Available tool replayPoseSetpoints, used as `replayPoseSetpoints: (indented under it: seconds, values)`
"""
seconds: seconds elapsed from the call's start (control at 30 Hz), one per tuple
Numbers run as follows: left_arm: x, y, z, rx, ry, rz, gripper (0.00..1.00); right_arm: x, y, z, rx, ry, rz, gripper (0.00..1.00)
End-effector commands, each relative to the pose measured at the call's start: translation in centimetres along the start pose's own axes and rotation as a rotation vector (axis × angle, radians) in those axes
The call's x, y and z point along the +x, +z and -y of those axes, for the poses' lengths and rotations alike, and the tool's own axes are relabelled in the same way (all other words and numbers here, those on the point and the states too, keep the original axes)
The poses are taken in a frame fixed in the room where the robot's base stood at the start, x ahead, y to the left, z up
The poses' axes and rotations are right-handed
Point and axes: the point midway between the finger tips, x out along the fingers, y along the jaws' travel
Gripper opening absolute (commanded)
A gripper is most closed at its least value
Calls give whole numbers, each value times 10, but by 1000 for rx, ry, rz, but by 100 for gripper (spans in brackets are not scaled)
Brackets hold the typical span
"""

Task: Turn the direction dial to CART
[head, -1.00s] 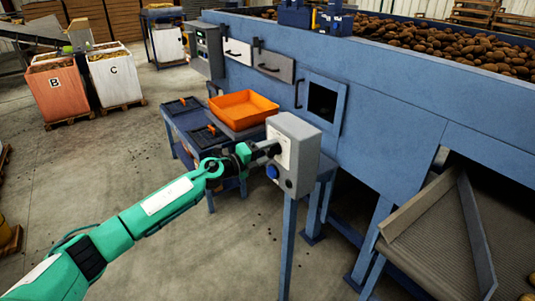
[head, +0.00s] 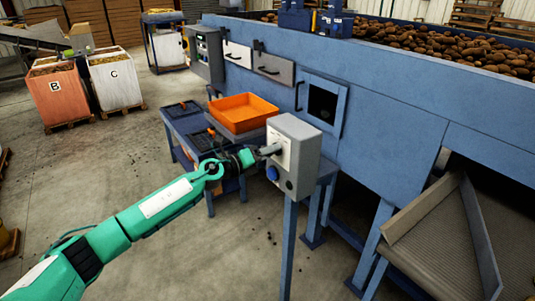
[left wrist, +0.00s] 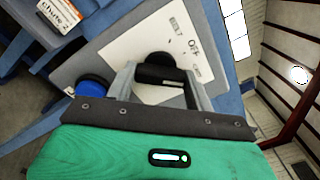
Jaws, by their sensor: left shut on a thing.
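The direction dial (left wrist: 158,73) is a black knob on a white plate (left wrist: 120,52) in the left wrist view. The plate reads BELT and OFF, with a third word at the right too blurred to read surely. The plate is on the front of a grey control box (head: 304,160) on a blue post. My left gripper (head: 270,150) reaches the box front from the left. In the left wrist view, its two grey fingers (left wrist: 160,80) stand either side of the knob, shut on it. I cannot tell the dial's setting. In the head view the gripper hides the knob.
A blue button (head: 272,173) sits below the plate on the box. An orange tray (head: 242,112) stands on a blue table behind the gripper. The blue grader wall (head: 390,110) is behind the box, and a belt chute (head: 430,235) is at right.

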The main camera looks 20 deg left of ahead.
Motion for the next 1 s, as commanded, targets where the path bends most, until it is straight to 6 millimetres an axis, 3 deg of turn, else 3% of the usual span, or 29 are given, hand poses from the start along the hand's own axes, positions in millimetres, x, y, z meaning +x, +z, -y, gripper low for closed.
replayPoseSetpoints:
  seconds: [0.27, 0.3, 0.4, 0.77, 1.0]
  values:
    - [0, -2, -2, 4, 3, -4, 30, 0, 0, 0, 0, 0, 0, 41]
    - [0, -2, -2, 4, 3, -3, 59, 0, 0, 0, 0, 0, 0, 41]
    - [0, -1, -1, 3, 2, -3, 75, 0, 0, 0, 0, 0, 0, 41]
    - [-4, 0, -2, 2, 2, 0, 75, 2, 0, 2, 1, -2, 0, 41]
    - [-36, -2, -4, 5, 4, 0, 75, 12, 1, 2, 1, -2, 0, 41]
